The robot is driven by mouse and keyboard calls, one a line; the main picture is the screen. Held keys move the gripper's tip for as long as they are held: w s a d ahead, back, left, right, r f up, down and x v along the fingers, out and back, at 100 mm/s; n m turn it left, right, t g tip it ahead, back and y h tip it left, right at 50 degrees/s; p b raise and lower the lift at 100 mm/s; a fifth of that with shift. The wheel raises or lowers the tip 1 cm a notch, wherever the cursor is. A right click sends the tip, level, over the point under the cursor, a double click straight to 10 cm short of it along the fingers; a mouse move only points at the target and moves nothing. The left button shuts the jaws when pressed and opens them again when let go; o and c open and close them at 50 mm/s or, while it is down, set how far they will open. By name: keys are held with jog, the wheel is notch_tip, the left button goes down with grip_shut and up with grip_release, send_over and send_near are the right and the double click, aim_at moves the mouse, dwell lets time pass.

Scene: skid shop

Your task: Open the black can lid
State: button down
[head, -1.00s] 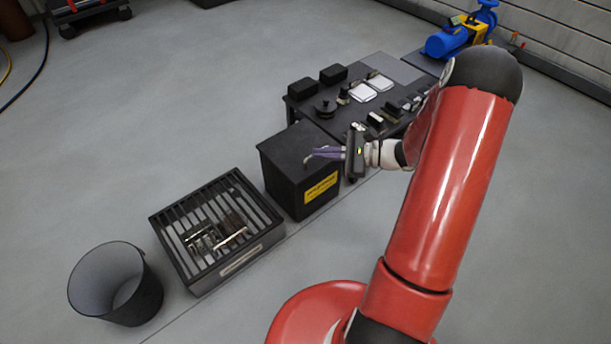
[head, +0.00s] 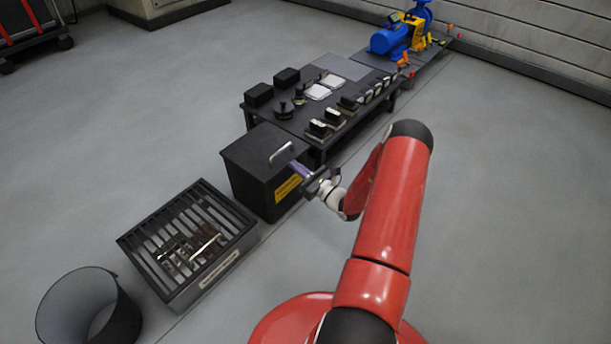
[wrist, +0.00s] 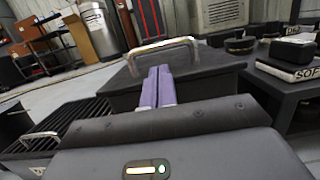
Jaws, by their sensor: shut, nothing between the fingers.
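The black can (head: 262,185) is a box with a yellow label, standing on the floor between the slatted bin and the low table. Its flat black lid (head: 255,150) lies closed on top and carries a light metal bar handle (head: 281,153). My gripper (head: 297,168) is at the can's front right top edge, close to the handle. In the wrist view the purple fingers (wrist: 158,82) are together and empty. Their tips point at the lid's handle (wrist: 163,47), just below its bar as seen there. I cannot tell whether they touch it.
The low black table (head: 345,100) behind holds several small parts. A blue pump (head: 390,38) stands at the back. Floor at right is clear.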

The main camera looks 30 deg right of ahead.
jog(key=x, duration=0.3)
jog(key=shift+w+a, duration=0.1)
jog(key=shift+w, duration=0.25)
jog(key=shift+r, duration=0.15)
